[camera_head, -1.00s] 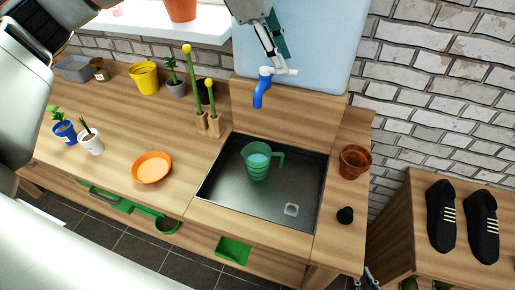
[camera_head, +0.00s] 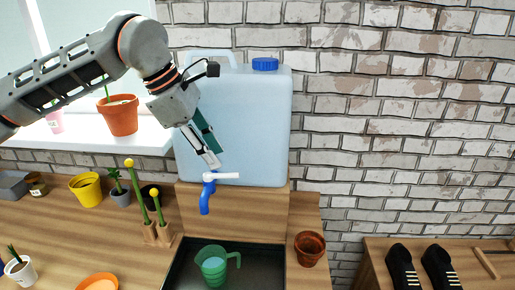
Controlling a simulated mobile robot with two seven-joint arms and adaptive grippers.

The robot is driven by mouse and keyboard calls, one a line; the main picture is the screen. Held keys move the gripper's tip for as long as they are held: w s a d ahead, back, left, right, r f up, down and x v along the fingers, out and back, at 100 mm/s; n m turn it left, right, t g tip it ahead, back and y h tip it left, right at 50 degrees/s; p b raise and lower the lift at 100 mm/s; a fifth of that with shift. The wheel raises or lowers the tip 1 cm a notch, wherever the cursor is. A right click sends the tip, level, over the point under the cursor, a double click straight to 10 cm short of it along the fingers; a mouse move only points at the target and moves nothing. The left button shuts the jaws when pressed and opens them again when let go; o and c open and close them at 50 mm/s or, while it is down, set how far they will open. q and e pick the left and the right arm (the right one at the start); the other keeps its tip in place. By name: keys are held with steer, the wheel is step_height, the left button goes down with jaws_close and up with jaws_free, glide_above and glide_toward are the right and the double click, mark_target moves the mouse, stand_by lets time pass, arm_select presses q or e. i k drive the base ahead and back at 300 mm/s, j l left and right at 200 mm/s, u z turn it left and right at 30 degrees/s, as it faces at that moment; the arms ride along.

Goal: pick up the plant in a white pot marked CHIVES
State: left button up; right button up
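A white pot (camera_head: 21,270) with a small green plant stands on the wooden counter at the far lower left. It has a small dark marking, too small to read as CHIVES. The pot is partly cut by the picture's edge. My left gripper (camera_head: 214,156) hangs in front of the large water container, just above the blue tap, far to the upper right of the white pot. It seems to hold nothing. Its fingers are seen side-on, so the gap is unclear. My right gripper is out of view.
An orange bowl (camera_head: 99,282), yellow pot (camera_head: 87,190), grey potted plant (camera_head: 120,196) and wooden stands with yellow-tipped green sticks (camera_head: 158,234) stand on the counter. The sink (camera_head: 258,266) holds a green jug (camera_head: 212,266). The blue tap (camera_head: 205,198) and water container (camera_head: 245,110) are behind.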

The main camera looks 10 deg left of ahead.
mark_target(20, 269)
steer(key=k, duration=1)
